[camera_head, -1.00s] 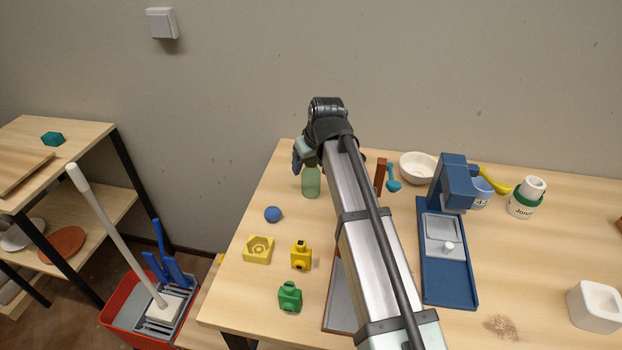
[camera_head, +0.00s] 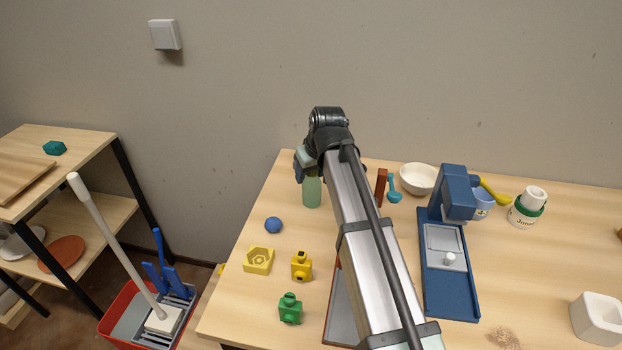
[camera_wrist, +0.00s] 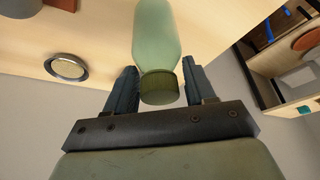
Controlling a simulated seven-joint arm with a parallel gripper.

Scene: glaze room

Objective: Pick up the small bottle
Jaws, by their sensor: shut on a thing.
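The small bottle (camera_head: 312,192) is pale green and translucent, and stands near the back left of the table, partly hidden by my arm. In the wrist view the bottle (camera_wrist: 157,40) shows its body and a darker green ribbed cap (camera_wrist: 159,87). My gripper (camera_wrist: 157,84) has its two dark fingers on either side of the cap, shut on it. In the head view my gripper (camera_head: 303,168) is at the top of the bottle, mostly hidden behind my wrist. I cannot tell whether the bottle's base touches the table.
Right of my arm are a white bowl (camera_head: 418,178) and a blue device (camera_head: 449,270). The wall is close behind.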

